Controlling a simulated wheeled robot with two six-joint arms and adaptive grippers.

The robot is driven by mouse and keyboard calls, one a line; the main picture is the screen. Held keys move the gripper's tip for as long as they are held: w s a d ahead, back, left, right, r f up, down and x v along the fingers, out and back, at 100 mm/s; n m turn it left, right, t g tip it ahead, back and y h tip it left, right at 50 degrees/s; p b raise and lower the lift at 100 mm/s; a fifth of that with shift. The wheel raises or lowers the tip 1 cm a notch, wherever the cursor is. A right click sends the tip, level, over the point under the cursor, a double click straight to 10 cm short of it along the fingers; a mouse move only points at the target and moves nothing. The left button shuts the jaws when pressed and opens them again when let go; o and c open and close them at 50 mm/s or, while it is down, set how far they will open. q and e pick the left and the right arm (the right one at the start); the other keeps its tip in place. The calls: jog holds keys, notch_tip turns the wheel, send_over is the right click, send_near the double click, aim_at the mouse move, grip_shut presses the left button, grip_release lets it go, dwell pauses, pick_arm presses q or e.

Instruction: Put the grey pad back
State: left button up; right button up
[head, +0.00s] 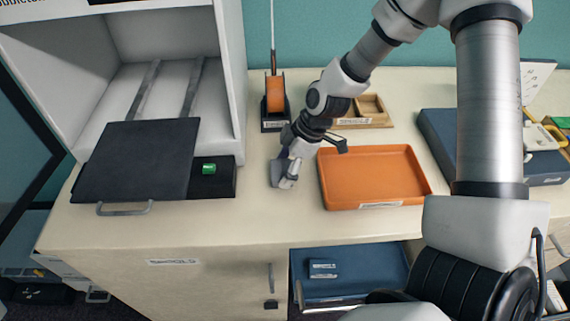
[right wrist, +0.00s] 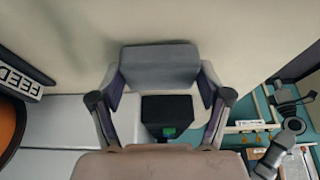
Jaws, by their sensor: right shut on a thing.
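The grey pad (head: 278,174) is held in my right gripper (head: 290,160), above or on the pale counter left of the orange tray; I cannot tell whether it touches the counter. In the right wrist view the grey pad (right wrist: 158,65) spans between the two fingertips. The right fingers are shut on its sides. My left gripper is outside the head view, but a small gripper (right wrist: 290,97) at the right edge of the right wrist view appears to be it; its opening is unclear.
An orange tray (head: 325,189) is right of the pad, with a wooden box (head: 384,121) behind it. A spool feeder (head: 275,92) stands behind the pad. At left are a dark panel (head: 135,160) and a black block with a green piece (head: 208,168). A blue drawer (head: 370,265) is open below.

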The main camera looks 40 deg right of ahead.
aim_at(282, 169)
jog(key=shift+f, duration=0.15)
jog(key=shift+s+f, duration=0.1)
jog(key=shift+f, duration=0.05)
jog(key=o, duration=1.1)
jog(key=p+v, duration=0.4)
jog(key=shift+w+a+r, duration=0.2)
jog(key=shift+r, duration=0.25)
jog(key=v, duration=0.7)
jog(key=shift+s+d+r+p, duration=0.25)
jog(key=shift+d+p, duration=0.1)
